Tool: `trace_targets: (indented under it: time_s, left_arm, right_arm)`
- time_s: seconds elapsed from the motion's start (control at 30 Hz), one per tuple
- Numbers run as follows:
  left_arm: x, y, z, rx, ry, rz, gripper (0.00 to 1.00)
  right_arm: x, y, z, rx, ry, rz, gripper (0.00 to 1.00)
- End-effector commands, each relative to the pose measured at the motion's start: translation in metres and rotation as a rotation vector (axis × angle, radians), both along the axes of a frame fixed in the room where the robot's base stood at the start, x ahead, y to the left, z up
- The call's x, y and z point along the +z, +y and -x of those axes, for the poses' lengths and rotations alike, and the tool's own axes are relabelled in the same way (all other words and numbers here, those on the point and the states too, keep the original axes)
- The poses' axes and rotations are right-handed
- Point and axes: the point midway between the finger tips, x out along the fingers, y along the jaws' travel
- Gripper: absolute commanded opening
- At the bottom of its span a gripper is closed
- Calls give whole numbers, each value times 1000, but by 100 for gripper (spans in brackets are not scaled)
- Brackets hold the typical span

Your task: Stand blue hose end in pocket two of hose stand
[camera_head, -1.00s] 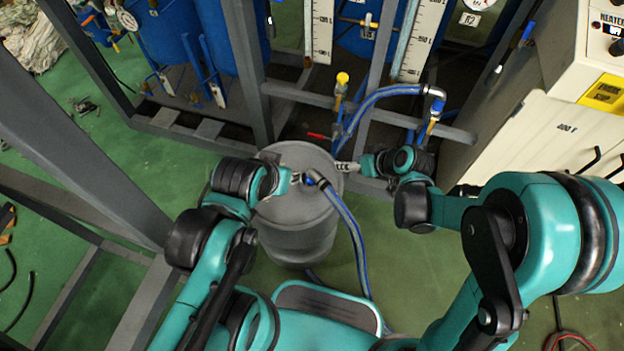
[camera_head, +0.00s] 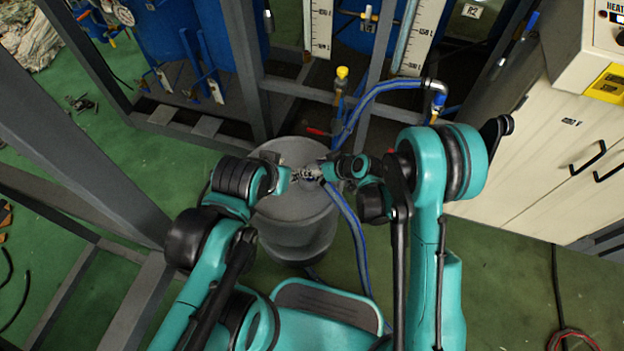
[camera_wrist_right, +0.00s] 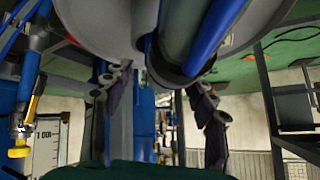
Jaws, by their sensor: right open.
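The blue hose (camera_head: 352,225) rises from the floor beside a grey drum, and its dark end fitting (camera_head: 312,172) is up over the drum's top. My left gripper (camera_head: 301,175) is at this fitting from the left and appears shut on it. My right gripper (camera_head: 322,171) meets it from the right, with its fingers apart. In the right wrist view the open fingers of my right gripper (camera_wrist_right: 160,100) stand on either side of the hose's dark end (camera_wrist_right: 178,76), with a blue hose length (camera_wrist_right: 212,38) above. I cannot make out the hose stand or its pockets.
The grey drum (camera_head: 291,225) stands below both grippers. Behind it are a grey frame bar (camera_head: 300,90), a yellow-capped valve (camera_head: 342,74) and another blue hose (camera_head: 385,86). A white heater cabinet (camera_head: 540,150) stands at the right.

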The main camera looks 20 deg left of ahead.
Motion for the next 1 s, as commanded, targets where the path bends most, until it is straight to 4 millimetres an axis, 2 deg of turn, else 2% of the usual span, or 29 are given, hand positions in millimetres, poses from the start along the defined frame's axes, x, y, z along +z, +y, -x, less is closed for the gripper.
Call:
trace_targets:
  time_s: [0.07,0.27,0.4,0.47,0.5,0.83,1.0]
  left_arm:
    - [-4,0,0,0,0,0,30]
    - [-2,0,0,0,0,0,30]
    - [-2,0,0,0,0,0,30]
    - [-2,0,0,0,0,0,30]
    - [-2,0,0,0,0,0,30]
    - [-1,0,0,0,0,0,30]
    - [12,0,0,0,0,0,30]
  right_arm:
    - [-6,5,-2,1,0,-1,57]
    - [-4,5,-2,-1,1,0,57]
    - [-4,5,-2,-1,1,0,20]
    - [-4,5,-2,-1,1,0,4]
    - [-4,5,-2,-1,1,0,0]
    - [-2,5,-2,-1,2,-1,0]
    - [23,5,-2,-2,1,-1,0]
